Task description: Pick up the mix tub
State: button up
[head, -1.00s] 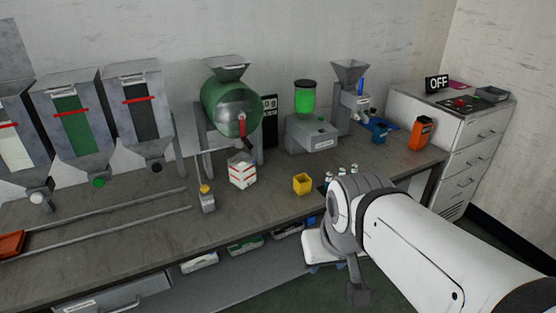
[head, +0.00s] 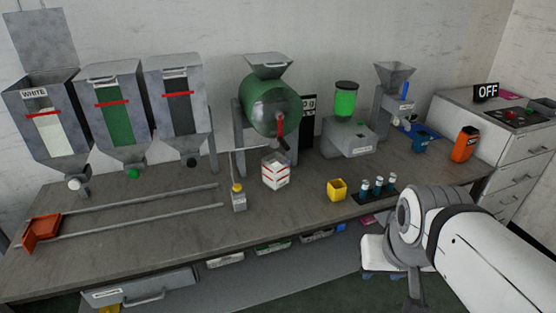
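A small white open box-like tub with red stripes (head: 275,173) stands upright on the bench, in front of the green drum mixer (head: 270,105). It carries no readable label, but it looks like the mix tub. Nothing touches it from my side. My white arm reaches in from the lower right, with its grey joint by the bench's front edge, well right of the tub. I cannot make out my gripper's fingers in this view.
A yellow cup (head: 337,189) and a dark rack of vials (head: 376,187) stand right of the tub. A small yellow-topped device (head: 238,197) stands left of it. Rails lead left to an orange tray (head: 42,231). Hoppers (head: 117,113) line the wall. A white stool (head: 374,252) is beside my arm.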

aim_at(276, 171)
jog(key=i, duration=1.4)
jog(key=z, duration=0.05)
